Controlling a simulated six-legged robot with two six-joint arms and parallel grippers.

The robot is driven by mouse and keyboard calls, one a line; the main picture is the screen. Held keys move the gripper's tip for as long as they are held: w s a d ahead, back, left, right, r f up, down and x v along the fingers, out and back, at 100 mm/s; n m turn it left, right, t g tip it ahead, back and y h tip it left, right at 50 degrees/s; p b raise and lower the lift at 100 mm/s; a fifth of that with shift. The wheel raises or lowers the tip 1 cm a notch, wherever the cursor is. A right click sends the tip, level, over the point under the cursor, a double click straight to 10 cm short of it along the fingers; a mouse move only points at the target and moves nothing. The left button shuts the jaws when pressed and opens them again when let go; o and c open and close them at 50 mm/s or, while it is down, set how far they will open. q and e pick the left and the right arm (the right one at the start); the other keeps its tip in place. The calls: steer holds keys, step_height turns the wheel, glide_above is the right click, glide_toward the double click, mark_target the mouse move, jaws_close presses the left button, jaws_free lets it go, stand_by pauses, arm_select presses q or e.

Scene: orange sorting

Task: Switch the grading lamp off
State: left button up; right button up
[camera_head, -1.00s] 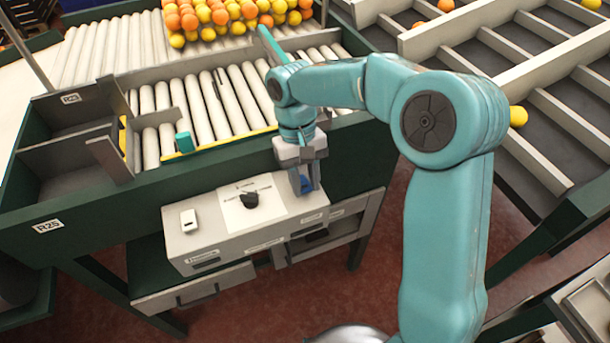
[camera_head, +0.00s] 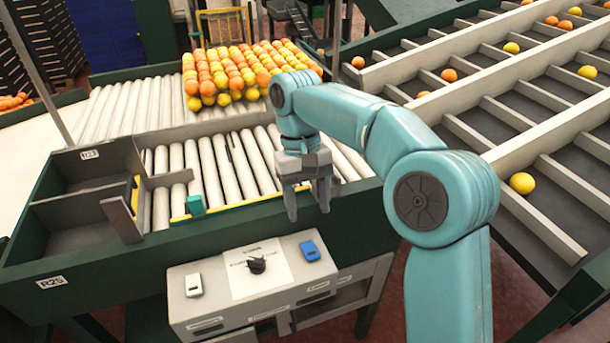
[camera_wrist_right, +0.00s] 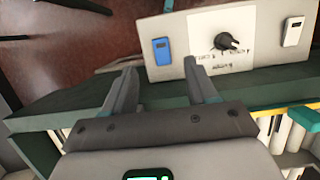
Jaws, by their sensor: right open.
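A pale control box (camera_head: 240,290) hangs on the front of the green roller table. Its top panel carries a white rocker switch (camera_head: 193,285) at the left, a black rotary knob (camera_head: 257,265) on a white label in the middle, and a blue rocker switch (camera_head: 310,251) at the right. No lamp can be made out. My right gripper (camera_head: 307,217) is open and empty above the table's front edge, above and behind the blue switch. In the right wrist view the open fingers (camera_wrist_right: 158,85) point towards the panel, with the blue switch (camera_wrist_right: 161,50) beyond them. My left gripper is not seen.
Many oranges and yellow fruits (camera_head: 240,75) lie at the back of the rollers (camera_head: 215,160). A small teal block (camera_head: 195,204) stands at the roller table's front. Sloping divided lanes (camera_head: 500,95) with scattered fruit fill the right. Space above the control box is clear.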

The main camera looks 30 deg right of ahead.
steer(key=p+v, duration=0.1)
steer(key=v, duration=0.4)
steer(key=shift+w+r, duration=0.1)
steer(key=shift+r, duration=0.3)
